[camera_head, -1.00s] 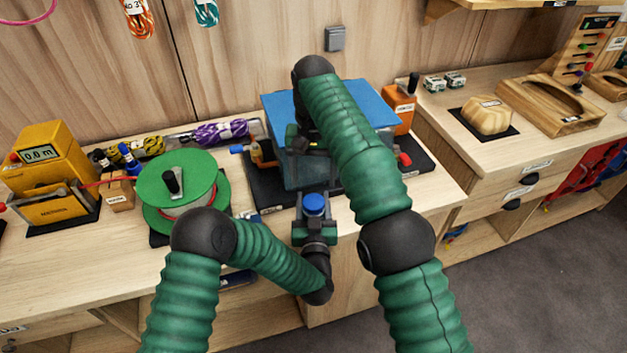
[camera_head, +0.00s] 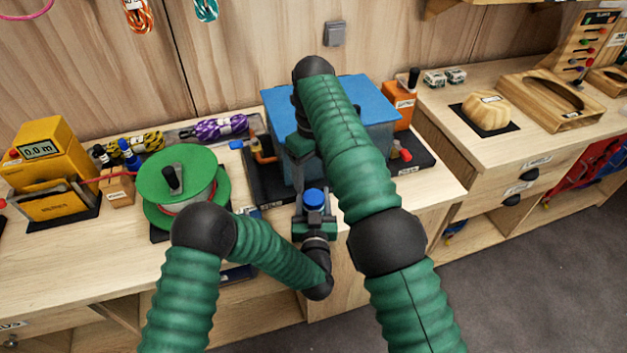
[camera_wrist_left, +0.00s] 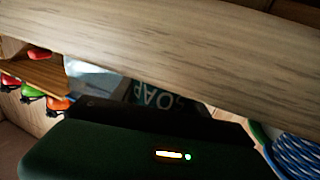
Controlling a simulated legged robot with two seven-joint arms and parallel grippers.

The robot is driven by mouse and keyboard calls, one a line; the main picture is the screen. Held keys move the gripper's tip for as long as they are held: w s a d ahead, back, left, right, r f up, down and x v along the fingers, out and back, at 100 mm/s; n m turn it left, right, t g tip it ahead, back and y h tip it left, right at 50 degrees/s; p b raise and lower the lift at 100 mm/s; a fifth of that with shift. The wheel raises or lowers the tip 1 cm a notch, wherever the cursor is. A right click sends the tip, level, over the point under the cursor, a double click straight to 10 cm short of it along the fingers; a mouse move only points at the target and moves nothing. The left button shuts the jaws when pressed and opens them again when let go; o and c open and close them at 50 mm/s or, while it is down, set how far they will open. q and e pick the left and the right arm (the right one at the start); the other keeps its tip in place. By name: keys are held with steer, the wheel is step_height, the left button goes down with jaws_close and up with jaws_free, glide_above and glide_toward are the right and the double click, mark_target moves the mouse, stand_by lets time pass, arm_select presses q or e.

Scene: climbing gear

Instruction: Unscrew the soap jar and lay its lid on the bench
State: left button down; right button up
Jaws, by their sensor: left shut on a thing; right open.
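The soap jar, with its blue lid (camera_head: 314,197) on top, is held upright in front of the bench edge. My left gripper (camera_head: 313,222) is shut on the jar below the lid. In the left wrist view the jar's dark label (camera_wrist_left: 155,95) shows part of the word SOAP beyond my gripper. My right gripper (camera_head: 304,160) is open and points down just above and behind the lid. The right arm partly covers it, and I cannot tell whether its fingers touch the lid. The wooden bench (camera_head: 255,238) runs behind the jar.
A blue-topped tub (camera_head: 372,98) on a dark mat stands behind the jar. A green reel (camera_head: 180,174) is to the left, with a yellow meter (camera_head: 42,150) beyond it. An orange box (camera_head: 399,108) is right of the tub. Bare bench top shows at the front left.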

mark_target(314, 196)
step_height(314, 196, down, 7)
steer(key=shift+r, duration=0.15)
